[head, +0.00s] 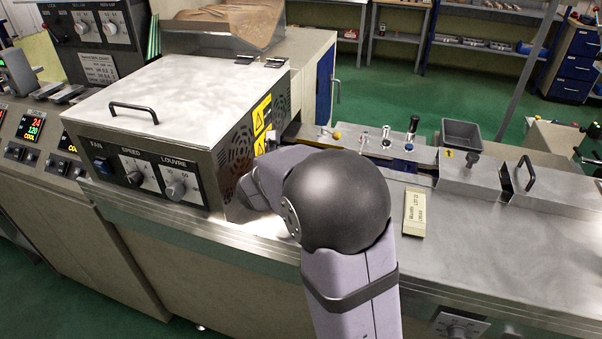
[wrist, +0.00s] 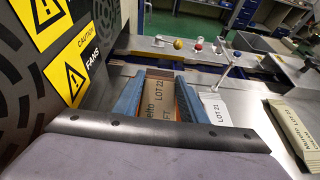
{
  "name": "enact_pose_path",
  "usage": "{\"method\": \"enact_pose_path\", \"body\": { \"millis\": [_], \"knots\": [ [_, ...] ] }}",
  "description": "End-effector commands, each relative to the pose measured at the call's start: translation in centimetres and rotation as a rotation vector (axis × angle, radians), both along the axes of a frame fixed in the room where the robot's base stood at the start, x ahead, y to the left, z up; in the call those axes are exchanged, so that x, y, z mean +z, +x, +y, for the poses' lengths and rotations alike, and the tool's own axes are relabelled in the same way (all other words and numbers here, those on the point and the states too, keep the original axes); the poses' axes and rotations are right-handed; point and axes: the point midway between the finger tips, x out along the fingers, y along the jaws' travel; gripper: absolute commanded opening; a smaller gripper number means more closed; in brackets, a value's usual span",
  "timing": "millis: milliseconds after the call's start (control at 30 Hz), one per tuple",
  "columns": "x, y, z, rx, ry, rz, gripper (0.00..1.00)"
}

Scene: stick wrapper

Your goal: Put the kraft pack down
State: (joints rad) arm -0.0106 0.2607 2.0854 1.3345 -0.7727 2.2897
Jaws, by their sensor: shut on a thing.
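My gripper (wrist: 160,78) shows in the wrist view with its two blue fingers closed on the sides of a brown kraft pack (wrist: 155,101). The pack has dark print, with "LOT 22" readable. It is over the steel bench beside the machine's vented side. I cannot tell whether its underside touches the bench. In the head view my arm hides the gripper and the kraft pack.
A white pack (wrist: 214,108) marked "LOT 21" lies just right of my gripper. A cream pack (head: 414,212) lies farther right. The vented box (head: 185,130) stands close on the left. Small knobs (head: 386,132) line the back rail. Bench right of the cream pack is clear.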

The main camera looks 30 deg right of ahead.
Motion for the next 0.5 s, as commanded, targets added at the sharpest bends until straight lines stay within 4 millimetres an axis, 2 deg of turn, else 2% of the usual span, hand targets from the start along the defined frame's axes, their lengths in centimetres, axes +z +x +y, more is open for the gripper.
{"method": "enact_pose_path", "body": {
  "millis": [233, 500],
  "knots": [
    [-0.7, 0.0, 0.0, 0.0, -0.001, 0.001, 0.18],
    [-3.6, 0.0, 0.0, 0.0, -0.001, 0.002, 0.18]
  ]
}}
